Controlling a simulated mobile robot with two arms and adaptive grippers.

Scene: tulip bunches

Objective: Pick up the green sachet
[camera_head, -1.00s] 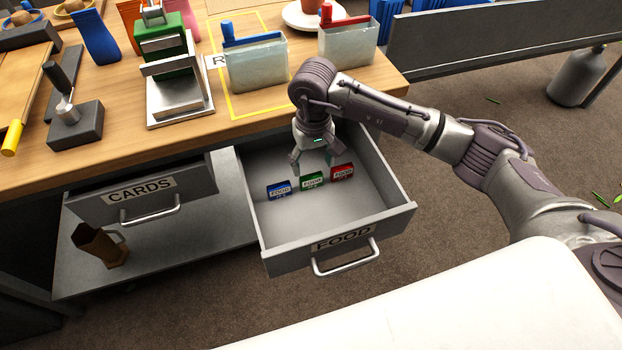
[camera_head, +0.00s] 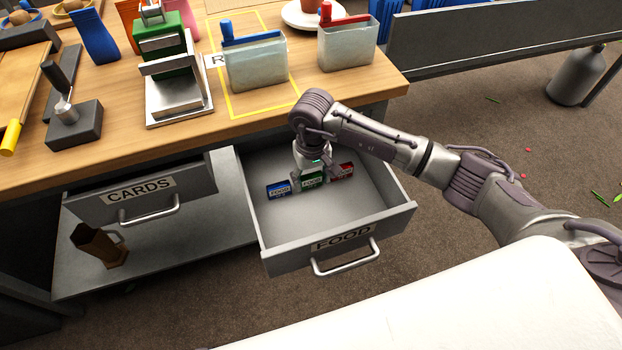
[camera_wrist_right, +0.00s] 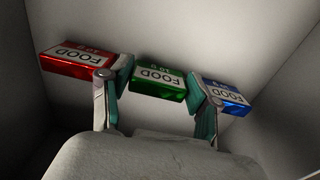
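The green sachet (camera_head: 312,179) stands in the open FOOD drawer (camera_head: 375,226), between the blue sachet (camera_head: 278,190) and the red sachet (camera_head: 343,170). My right gripper (camera_head: 312,177) is down inside the drawer at the green sachet. In the right wrist view the gripper (camera_wrist_right: 161,84) is open, with one finger on each side of the green sachet (camera_wrist_right: 158,82). One finger is by the red sachet (camera_wrist_right: 80,60), the other by the blue sachet (camera_wrist_right: 226,97). Whether the fingers touch the green sachet cannot be told. My left gripper is not in view.
The CARDS drawer (camera_head: 142,192) is left of the FOOD drawer. The drawer's front floor is clear.

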